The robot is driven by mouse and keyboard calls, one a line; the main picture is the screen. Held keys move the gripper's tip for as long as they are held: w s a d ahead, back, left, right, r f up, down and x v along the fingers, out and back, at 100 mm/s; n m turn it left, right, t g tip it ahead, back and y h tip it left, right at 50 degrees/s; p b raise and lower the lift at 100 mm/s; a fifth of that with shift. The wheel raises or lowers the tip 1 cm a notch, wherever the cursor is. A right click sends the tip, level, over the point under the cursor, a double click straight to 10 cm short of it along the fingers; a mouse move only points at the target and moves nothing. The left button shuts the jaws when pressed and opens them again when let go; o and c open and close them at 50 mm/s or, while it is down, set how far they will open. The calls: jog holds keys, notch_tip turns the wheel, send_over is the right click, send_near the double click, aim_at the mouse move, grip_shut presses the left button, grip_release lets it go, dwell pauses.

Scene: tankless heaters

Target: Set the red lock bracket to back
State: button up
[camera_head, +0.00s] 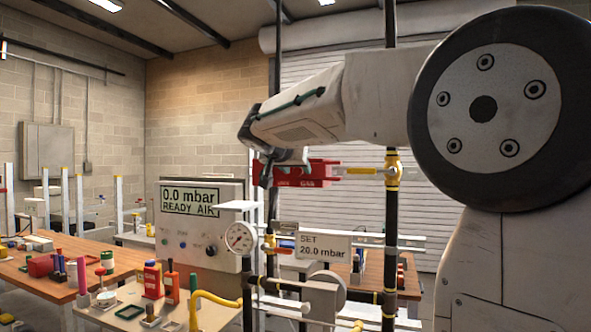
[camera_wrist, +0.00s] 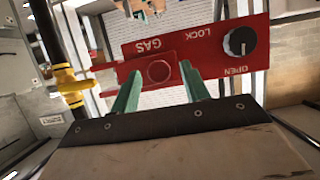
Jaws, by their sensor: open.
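The red lock bracket (camera_head: 307,173) is at the middle of the head view, beside a yellow fitting on a dark vertical pipe. In the wrist view the red bracket (camera_wrist: 200,55) appears upside down, with the words GAS, LOCK and OPEN, a round red button and a black knob (camera_wrist: 238,43) with a white mark. My gripper (camera_wrist: 158,82) has two green fingers standing apart, one on each side of the red button. I cannot tell whether they touch the plate. In the head view my arm reaches in from the right and hides part of the bracket.
Yellow fittings (camera_head: 392,170) sit on the dark vertical pipe right of the bracket. Below are a round gauge (camera_head: 240,238), a "SET 20.0 mbar" sign (camera_head: 323,246) and a panel (camera_head: 202,228) reading 0.0 mbar. A cluttered workbench (camera_head: 125,262) stands at left.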

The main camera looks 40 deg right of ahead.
jog(key=v, duration=0.7)
jog(key=shift+a, duration=0.1)
jog(key=s+a+f+n+g+y, duration=0.2)
jog(key=s+f+n, duration=0.15)
jog(key=f, duration=0.45)
jog(key=s+a+f+n+g+y, duration=0.1)
jog(key=s+a+f+n+y, duration=0.15)
jog(key=s+f, duration=0.4)
jog(key=s+a+f+n+g+y, duration=0.1)
jog(key=s+a+f+n+y, duration=0.1)
jog(key=s+a+f, duration=0.3)
jog(key=s+a+f+n+g+y, duration=0.1)
jog(key=s+a+f+n+y, duration=0.2)
jog(key=s+f, duration=1.1)
jog(key=s+a+y, duration=0.1)
jog(key=s+a, duration=0.2)
jog(key=shift+f+g+y, duration=0.25)
jog(key=shift+g+y, duration=0.1)
jog(key=shift+g, duration=0.05)
jog(key=shift+s+a, duration=0.1)
